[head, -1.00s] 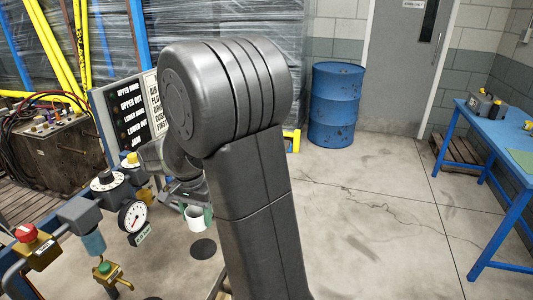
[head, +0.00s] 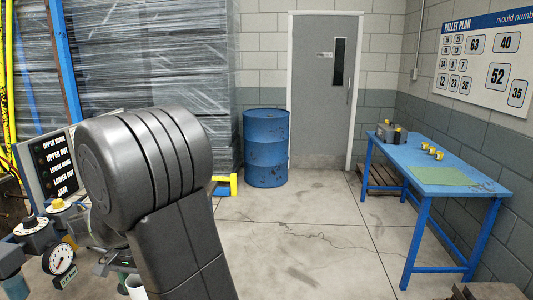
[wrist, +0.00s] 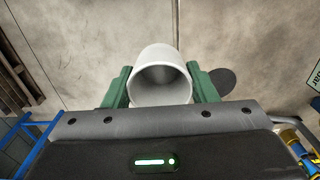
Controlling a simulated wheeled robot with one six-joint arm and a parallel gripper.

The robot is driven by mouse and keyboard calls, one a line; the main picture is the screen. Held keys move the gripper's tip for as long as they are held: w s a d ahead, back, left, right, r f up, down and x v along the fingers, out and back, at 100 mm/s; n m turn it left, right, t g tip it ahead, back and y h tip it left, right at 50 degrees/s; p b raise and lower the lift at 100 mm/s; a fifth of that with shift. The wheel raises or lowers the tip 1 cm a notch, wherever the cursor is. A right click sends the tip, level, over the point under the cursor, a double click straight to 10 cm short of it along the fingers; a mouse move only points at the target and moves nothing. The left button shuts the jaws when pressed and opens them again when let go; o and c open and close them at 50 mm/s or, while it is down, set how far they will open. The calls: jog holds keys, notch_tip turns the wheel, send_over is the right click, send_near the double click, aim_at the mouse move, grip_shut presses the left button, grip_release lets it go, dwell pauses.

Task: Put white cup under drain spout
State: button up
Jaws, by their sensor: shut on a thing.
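The white cup (wrist: 162,62) is between the green fingers of my gripper (wrist: 161,88) in the wrist view, its open mouth towards the camera. My gripper is shut on it and holds it over the concrete floor. In the head view the cup (head: 135,287) shows at the bottom edge, partly cut off, below my dark arm. A brass drain valve is not visible in the head view now. A dark round patch (wrist: 222,80) lies on the floor right of the cup in the wrist view.
A control panel (head: 60,165) and a pressure gauge (head: 59,261) stand at the left, close to my arm. A blue table (head: 430,170) is at the right. The floor between them is clear.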

jog(key=w+d+f, duration=1.1)
jog(key=w+d, duration=0.1)
jog(key=d, duration=0.1)
jog(key=w+d+f, duration=0.2)
jog(key=d+f, duration=0.2)
jog(key=d, duration=0.4)
jog(key=w+d+f+n, duration=0.1)
jog(key=w+d+f, duration=0.1)
jog(key=d+f, duration=0.3)
jog(key=d, duration=0.4)
jog(key=shift+d+f, duration=0.2)
jog(key=shift+d, duration=0.1)
jog(key=shift+a, duration=0.1)
